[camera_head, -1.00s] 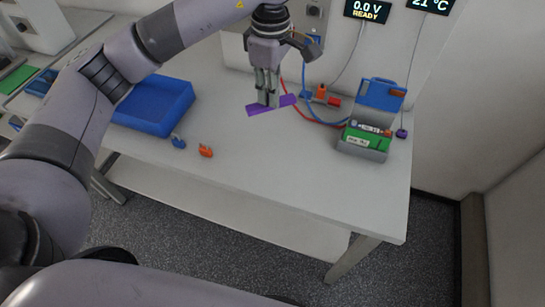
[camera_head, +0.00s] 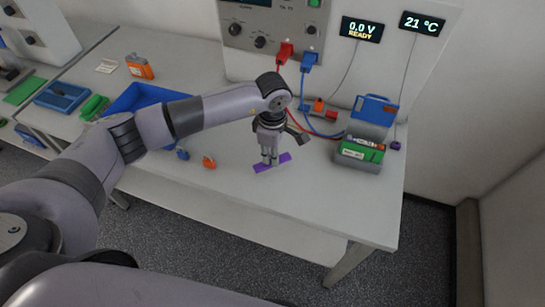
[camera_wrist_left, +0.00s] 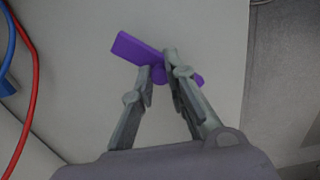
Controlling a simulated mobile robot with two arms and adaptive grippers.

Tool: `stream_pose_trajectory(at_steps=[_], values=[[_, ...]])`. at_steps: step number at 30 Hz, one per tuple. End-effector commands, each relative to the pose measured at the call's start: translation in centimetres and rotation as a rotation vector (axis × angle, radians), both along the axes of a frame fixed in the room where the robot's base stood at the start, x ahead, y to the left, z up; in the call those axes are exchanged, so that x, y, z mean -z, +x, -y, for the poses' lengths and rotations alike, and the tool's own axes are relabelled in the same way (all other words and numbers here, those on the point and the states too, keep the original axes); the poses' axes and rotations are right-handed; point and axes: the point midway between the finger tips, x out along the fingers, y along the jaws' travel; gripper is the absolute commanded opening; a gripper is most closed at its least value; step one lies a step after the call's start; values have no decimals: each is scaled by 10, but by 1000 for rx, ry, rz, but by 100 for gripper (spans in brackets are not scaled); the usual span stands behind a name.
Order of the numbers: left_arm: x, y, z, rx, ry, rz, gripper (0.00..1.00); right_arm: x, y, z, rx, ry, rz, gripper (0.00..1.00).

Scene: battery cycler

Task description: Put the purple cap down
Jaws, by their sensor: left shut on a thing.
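The purple cap (camera_head: 273,164) is a flat bar at the front middle of the white table (camera_head: 315,205). My left gripper (camera_head: 269,163) points down and is shut on the cap's middle. In the left wrist view the cap (camera_wrist_left: 137,48) lies slanted across the fingertips, and the gripper (camera_wrist_left: 168,70) pinches a round purple part of it. The cap is at or just above the table surface; I cannot tell whether it touches. My right gripper is not in view.
A small orange clip (camera_head: 209,162) and a blue clip (camera_head: 182,153) lie to the left. A grey box with a green block (camera_head: 360,152) stands to the right. Red and blue cables (camera_head: 310,125) run behind. The table in front of the cap is clear.

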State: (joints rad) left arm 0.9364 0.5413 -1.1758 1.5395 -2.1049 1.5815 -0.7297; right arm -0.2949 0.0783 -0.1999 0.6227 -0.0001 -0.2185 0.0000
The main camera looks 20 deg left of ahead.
Motion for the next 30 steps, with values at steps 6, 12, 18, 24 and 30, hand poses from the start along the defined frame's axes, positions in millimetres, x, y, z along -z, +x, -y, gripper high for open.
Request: stream_pose_trajectory(at_steps=[6, 12, 18, 24, 30], values=[[27, -1, 1, 0, -1, -3, 0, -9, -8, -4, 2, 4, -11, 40], [30, 0, 0, 1, -1, -1, 0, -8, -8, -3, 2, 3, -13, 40], [34, 0, 0, 0, -1, -1, 0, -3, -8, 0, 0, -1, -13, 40], [32, 0, 0, 0, -1, -1, 26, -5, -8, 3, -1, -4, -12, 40], [32, 0, 0, 0, -1, -1, 34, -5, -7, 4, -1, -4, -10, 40]])
